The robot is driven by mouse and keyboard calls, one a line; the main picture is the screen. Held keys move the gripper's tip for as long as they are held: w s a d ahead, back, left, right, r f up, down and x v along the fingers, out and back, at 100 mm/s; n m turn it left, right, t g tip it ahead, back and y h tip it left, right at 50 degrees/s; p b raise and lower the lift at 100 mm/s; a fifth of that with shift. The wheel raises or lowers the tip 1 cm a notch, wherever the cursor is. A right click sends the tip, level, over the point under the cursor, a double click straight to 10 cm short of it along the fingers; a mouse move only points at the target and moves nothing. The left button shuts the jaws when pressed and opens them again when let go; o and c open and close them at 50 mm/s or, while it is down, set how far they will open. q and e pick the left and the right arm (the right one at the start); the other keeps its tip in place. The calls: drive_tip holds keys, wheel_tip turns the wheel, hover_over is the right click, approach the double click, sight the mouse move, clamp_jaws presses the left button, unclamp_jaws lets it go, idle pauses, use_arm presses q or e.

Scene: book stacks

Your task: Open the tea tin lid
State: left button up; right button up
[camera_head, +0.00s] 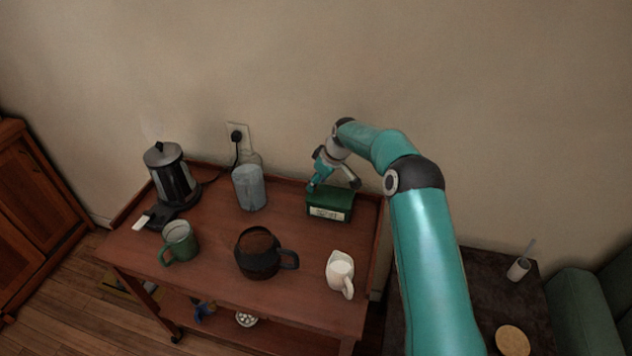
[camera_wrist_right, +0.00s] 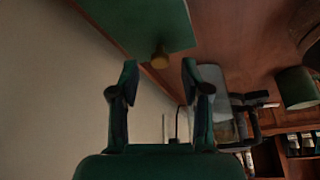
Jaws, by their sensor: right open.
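The tea tin (camera_head: 330,203) is a dark green box with a pale label on its front. It stands at the back right of the wooden trolley. Its green lid (camera_wrist_right: 130,22) fills the top of the right wrist view, with a small brass knob (camera_wrist_right: 160,58) near its edge. The lid looks shut. My right gripper (camera_head: 334,182) is open above the tin. In the right wrist view its fingertips (camera_wrist_right: 160,72) are apart, with the knob showing between and just beyond them. I cannot tell whether they touch the lid. My left gripper is not in view.
The wall (camera_head: 290,70) is close behind the tin. Bare wood lies between tin and jug.

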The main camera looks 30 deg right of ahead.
drive_tip(key=shift+x, duration=0.85)
drive_tip(key=shift+c, duration=0.2)
clamp_jaws()
